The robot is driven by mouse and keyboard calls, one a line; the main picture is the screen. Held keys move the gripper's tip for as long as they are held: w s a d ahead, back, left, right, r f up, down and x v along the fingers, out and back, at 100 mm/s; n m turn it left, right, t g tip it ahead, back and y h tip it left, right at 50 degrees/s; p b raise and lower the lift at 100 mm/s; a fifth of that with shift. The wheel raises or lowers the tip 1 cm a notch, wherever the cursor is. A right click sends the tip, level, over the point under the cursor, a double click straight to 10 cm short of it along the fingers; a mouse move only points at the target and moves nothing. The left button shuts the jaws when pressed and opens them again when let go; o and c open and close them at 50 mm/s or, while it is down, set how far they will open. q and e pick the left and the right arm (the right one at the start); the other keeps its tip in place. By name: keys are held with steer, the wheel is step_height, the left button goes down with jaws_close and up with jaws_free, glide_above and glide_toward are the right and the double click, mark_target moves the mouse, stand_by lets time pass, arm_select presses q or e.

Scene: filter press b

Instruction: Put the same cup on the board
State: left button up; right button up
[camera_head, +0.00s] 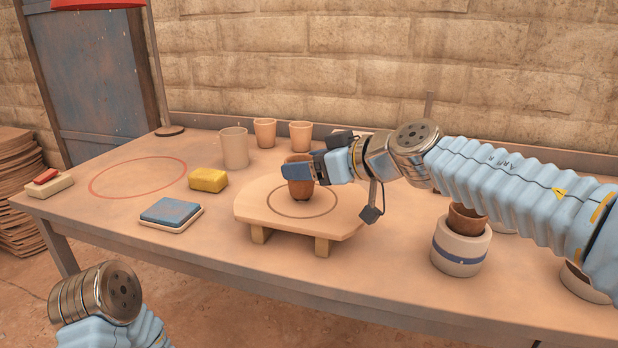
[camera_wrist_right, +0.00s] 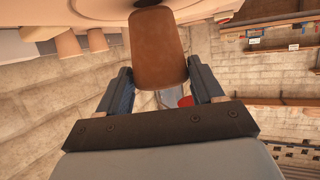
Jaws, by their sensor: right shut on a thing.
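A brown cup (camera_head: 300,186) is upright over the ring marked on the raised wooden board (camera_head: 255,210) in the head view. My right gripper (camera_head: 300,173) is shut on this cup from the right side. Whether the cup's base touches the board is hard to tell. In the right wrist view the brown cup (camera_wrist_right: 158,50) sits between the two fingers of the right gripper (camera_wrist_right: 158,75). My left arm shows at the lower left of the head view, but its gripper is out of the picture.
A beige mug (camera_head: 233,148) and two tan cups (camera_head: 265,133) (camera_head: 301,134) stand behind the board. A yellow sponge (camera_head: 208,180) and a blue pad on a tray (camera_head: 169,212) lie left. A white pot with a blue band (camera_head: 459,252) holds another brown cup (camera_head: 466,219) at right. The red ring is empty.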

steer(key=shift+f, duration=0.25)
steer(key=o, duration=1.1)
steer(key=shift+f, duration=0.1)
steer(key=shift+s+d+r, duration=0.1)
steer(key=shift+r, duration=0.15)
steer(key=p+v, duration=0.3)
steer(key=v, duration=0.8)
steer(key=shift+s+d+r+p, duration=0.1)
steer(key=shift+s+d+p, duration=0.15)
steer(key=shift+p, duration=0.05)
